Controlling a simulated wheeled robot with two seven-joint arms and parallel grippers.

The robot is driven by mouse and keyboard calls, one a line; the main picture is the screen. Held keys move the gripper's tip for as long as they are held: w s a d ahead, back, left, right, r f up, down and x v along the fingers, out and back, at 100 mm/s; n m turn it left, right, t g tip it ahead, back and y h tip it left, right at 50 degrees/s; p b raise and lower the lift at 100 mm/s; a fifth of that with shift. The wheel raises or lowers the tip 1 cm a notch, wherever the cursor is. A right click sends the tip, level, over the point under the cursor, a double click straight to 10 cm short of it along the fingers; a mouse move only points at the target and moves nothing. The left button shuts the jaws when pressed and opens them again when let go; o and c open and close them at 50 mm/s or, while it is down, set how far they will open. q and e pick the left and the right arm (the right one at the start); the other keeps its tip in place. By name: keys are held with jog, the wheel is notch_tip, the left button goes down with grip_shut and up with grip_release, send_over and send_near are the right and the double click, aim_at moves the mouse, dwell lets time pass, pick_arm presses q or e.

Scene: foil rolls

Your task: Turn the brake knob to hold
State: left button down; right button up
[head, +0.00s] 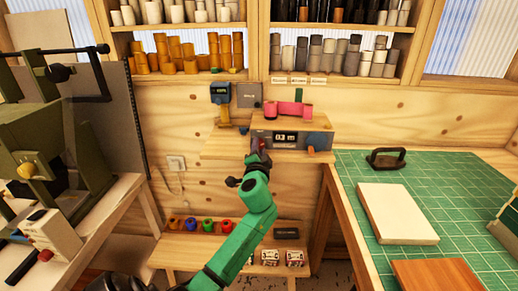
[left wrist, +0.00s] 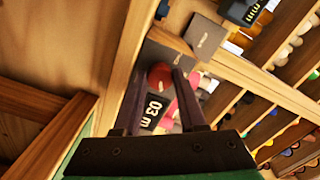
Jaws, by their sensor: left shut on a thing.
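The brake knob (left wrist: 160,77), a round dark-red knob, sits on the face of a grey metering unit (head: 318,139) with a "03 m" display. In the left wrist view it lies between the two dark fingers of my left gripper (left wrist: 160,72), which is shut on it. In the head view my left gripper (head: 258,158) reaches up to the left end of the unit and covers the knob. Any hold marking is too small to read. My right gripper is not in view.
A green cutting mat (head: 455,215) with a pale board (head: 396,213) covers the right table. A green machine (head: 45,140) stands at left. Shelves of rolls are above.

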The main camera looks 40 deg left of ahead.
pick_arm(q)
jog(key=shift+c, duration=2.3)
grip_release()
jog(key=shift+f, duration=0.1)
